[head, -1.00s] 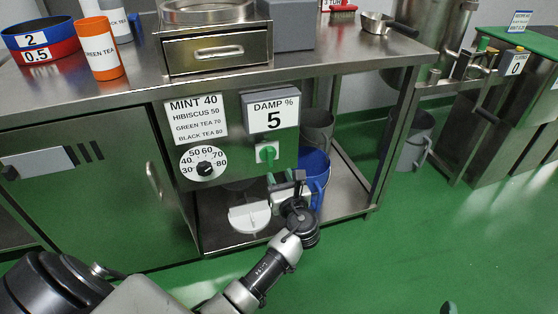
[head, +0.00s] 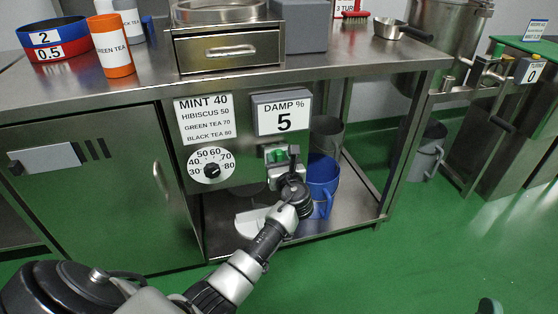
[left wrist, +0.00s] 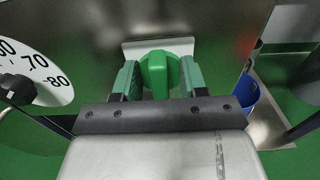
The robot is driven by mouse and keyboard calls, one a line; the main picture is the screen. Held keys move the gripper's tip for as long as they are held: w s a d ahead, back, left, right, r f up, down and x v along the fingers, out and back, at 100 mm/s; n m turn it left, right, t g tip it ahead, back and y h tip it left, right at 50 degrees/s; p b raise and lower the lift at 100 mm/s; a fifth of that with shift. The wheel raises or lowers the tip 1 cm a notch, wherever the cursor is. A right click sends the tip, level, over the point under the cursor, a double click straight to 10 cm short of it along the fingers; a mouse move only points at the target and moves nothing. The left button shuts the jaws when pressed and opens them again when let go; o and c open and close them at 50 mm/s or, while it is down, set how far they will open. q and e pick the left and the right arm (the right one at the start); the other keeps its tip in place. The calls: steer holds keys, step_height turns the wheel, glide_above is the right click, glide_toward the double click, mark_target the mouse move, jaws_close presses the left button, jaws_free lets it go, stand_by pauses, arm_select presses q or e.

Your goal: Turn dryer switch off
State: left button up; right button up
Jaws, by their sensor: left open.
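The dryer switch is a green knob (left wrist: 160,72) on a pale plate on the dryer's front panel; in the head view the green switch (head: 275,155) shows below the "DAMP % 5" sign. My left gripper (head: 281,160) is up at the panel in front of the switch. In the left wrist view its fingers (left wrist: 160,80) are open, one on each side of the knob. I cannot tell whether they touch it. The gripper covers part of the switch in the head view. My right gripper is not in view.
The temperature dial (head: 211,168) is left of the switch, under the tea chart (head: 205,119). The "DAMP % 5" sign (head: 282,115) is just above it. A blue bucket (head: 322,178) stands on the lower shelf to the right. The green floor (head: 430,260) at right is mostly clear.

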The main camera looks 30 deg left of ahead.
arm_select(q)
jaws_close()
